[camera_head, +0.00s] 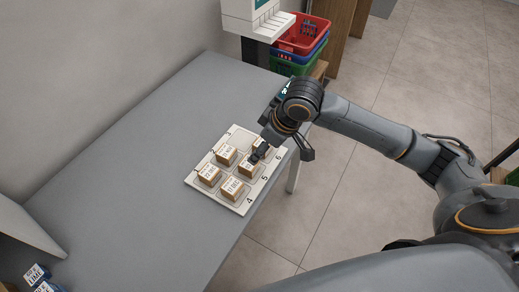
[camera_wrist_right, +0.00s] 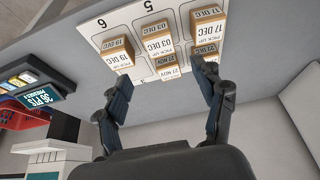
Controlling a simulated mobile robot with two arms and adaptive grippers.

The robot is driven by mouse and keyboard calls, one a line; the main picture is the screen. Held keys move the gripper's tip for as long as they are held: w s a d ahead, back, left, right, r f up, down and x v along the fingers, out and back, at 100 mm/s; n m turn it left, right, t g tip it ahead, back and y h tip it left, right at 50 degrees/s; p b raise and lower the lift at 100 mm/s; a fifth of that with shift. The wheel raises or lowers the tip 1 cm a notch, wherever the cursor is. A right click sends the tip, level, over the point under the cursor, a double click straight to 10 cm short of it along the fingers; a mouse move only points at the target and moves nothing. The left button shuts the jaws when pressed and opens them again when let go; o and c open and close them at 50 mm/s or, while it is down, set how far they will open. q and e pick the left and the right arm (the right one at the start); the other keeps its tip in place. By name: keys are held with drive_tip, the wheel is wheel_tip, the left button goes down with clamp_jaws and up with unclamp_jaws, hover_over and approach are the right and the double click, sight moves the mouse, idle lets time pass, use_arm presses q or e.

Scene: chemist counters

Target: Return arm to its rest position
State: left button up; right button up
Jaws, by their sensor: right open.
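My right gripper (camera_head: 272,147) is over the right end of a white numbered tray (camera_head: 238,207) in the head view, close to the boxes there. In the right wrist view my right gripper (camera_wrist_right: 162,78) has its two fingers spread, with nothing held between them. Small brown boxes with white date labels sit in the tray: a front box (camera_head: 233,187), a left box (camera_head: 209,176) and a back box (camera_head: 226,155) show clearly. The gripper partly hides the box nearest it. The wrist view shows a box marked 19 DEC (camera_wrist_right: 115,52) and one marked 17 DEC (camera_wrist_right: 208,24). My left gripper is not in view.
The tray lies on a grey table (camera_head: 130,140) near its right edge. Left of it the tabletop is clear. A white device (camera_head: 252,20) and stacked baskets (camera_head: 303,35) stand beyond the far end. Small blue boxes (camera_head: 36,274) are at the lower left.

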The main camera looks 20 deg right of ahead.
idle(0.5)
drive_tip(key=s+a+f+m+t+y, duration=0.1)
drive_tip(key=s+a+f, duration=0.5)
drive_tip(key=s, duration=0.3)
drive_tip(key=s+d+f+m+h, duration=0.2)
drive_tip(key=s+d, duration=0.2)
drive_tip(key=s, duration=0.2)
drive_tip(key=s+d+f+m+h, duration=0.2)
drive_tip(key=s+d+m, duration=0.1)
drive_tip(key=s+d, duration=0.25)
wheel_tip(320, 180, down, 27)
drive_tip(key=s+g, duration=0.2)
drive_tip(key=s, duration=0.1)
drive_tip(key=s+d+f+g, duration=0.1)
drive_tip(key=s+d+f, duration=0.1)
drive_tip(key=s+f, duration=1.3)
drive_tip(key=shift+s+d+n, duration=0.15)
drive_tip(key=shift+s+n, duration=0.25)
drive_tip(key=shift+s, duration=0.15)
